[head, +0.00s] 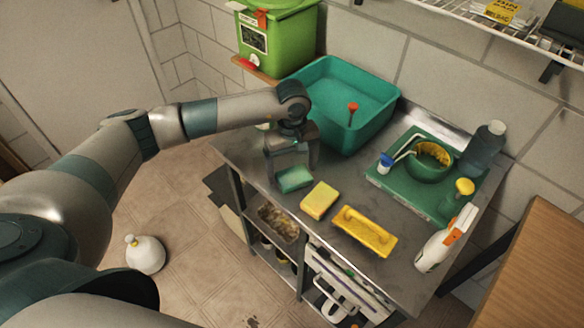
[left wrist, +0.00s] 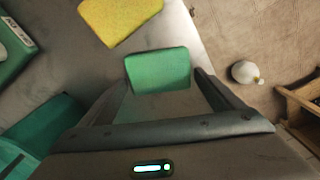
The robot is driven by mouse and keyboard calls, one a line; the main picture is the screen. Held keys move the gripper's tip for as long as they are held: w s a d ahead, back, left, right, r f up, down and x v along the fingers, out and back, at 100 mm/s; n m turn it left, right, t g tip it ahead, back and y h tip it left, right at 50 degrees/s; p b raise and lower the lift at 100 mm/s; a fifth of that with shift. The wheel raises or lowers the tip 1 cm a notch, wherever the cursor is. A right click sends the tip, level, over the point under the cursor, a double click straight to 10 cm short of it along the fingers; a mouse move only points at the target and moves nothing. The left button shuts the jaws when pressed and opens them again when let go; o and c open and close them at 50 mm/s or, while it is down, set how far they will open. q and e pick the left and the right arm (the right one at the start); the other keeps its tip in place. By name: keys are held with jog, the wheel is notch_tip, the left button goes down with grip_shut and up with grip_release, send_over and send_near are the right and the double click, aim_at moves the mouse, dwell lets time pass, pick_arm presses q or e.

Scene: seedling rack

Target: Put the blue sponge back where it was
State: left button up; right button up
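No clearly blue sponge shows; the nearest match is a teal-green sponge (head: 294,179) near the front left edge of the metal counter. My left gripper (head: 293,172) points down over it, with its fingers wide apart, one on each side. In the left wrist view the same sponge (left wrist: 158,70) lies between and just beyond the fingertips (left wrist: 163,78), and a narrow gap seems to show at the right finger. Contact at the left finger is unclear. My right gripper is not in view.
A yellow sponge (head: 319,201) and a yellow tray (head: 364,232) lie to the right. A teal basin (head: 378,115) stands behind. A green tray (head: 408,199) with a pot, a spray bottle (head: 444,240) and a dark bottle (head: 483,148) occupy the right side.

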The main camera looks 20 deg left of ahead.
aim_at(292, 171)
pick_arm(q)
jog(key=shift+r, duration=0.15)
jog(key=shift+r, duration=0.15)
jog(key=shift+w+r, duration=0.1)
jog(key=shift+r, duration=0.15)
notch_tip(292, 171, up, 11)
jog(key=b, duration=0.4)
jog(key=shift+r+b, duration=0.15)
jog(key=shift+b, duration=0.2)
dwell(0.5)
